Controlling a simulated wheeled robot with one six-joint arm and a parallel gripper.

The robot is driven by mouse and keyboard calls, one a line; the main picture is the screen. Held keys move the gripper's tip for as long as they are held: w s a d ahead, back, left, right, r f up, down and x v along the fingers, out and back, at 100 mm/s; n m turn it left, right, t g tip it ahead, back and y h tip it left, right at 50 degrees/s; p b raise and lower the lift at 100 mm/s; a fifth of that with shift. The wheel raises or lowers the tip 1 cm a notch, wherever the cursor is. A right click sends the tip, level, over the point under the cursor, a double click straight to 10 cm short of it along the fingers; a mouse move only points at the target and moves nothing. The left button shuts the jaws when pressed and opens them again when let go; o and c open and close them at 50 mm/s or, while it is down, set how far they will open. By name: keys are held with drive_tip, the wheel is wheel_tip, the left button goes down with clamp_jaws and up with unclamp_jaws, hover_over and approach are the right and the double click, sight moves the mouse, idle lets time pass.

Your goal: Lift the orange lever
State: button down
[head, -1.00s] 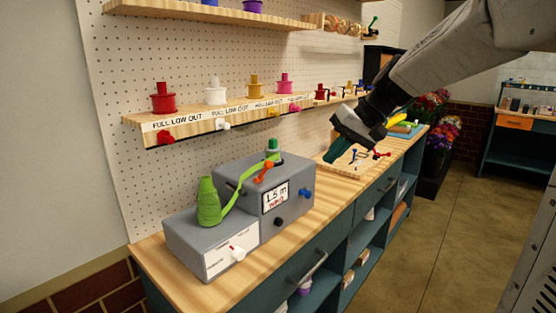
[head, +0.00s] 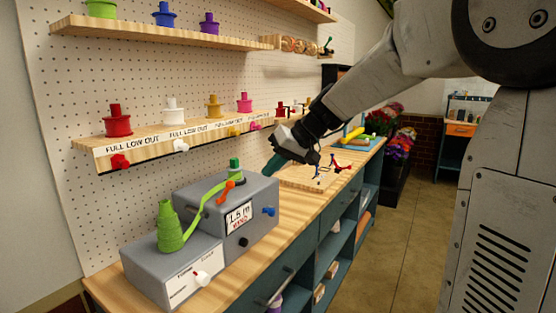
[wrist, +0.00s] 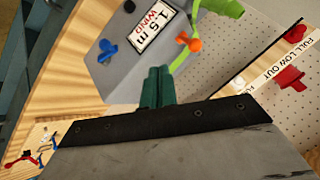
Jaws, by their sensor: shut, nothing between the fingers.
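The orange lever (head: 226,191) is on the front upper edge of the grey ribbon machine (head: 188,270), just above its "1.5 m" display. In the wrist view the lever (wrist: 188,42) shows beyond my fingertips, next to the display (wrist: 150,26). My gripper (head: 273,165) has teal fingers and is shut and empty. It is above the wooden counter, to the right of the machine and apart from the lever. In the wrist view the gripper (wrist: 157,82) points towards the machine. A green ribbon (head: 198,215) runs from a green spool (head: 169,226) over the machine top.
A blue knob (head: 269,211), a black knob (head: 243,241) and a white-red switch (head: 202,278) are on the machine. A shelf (head: 150,146) with coloured spools is behind.

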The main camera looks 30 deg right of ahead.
sight(226, 190)
drive_tip(key=w+a+f, duration=0.2)
drive_tip(key=a, duration=0.4)
drive_tip(key=shift+w+f, duration=0.2)
drive_tip(key=shift+f, duration=0.15)
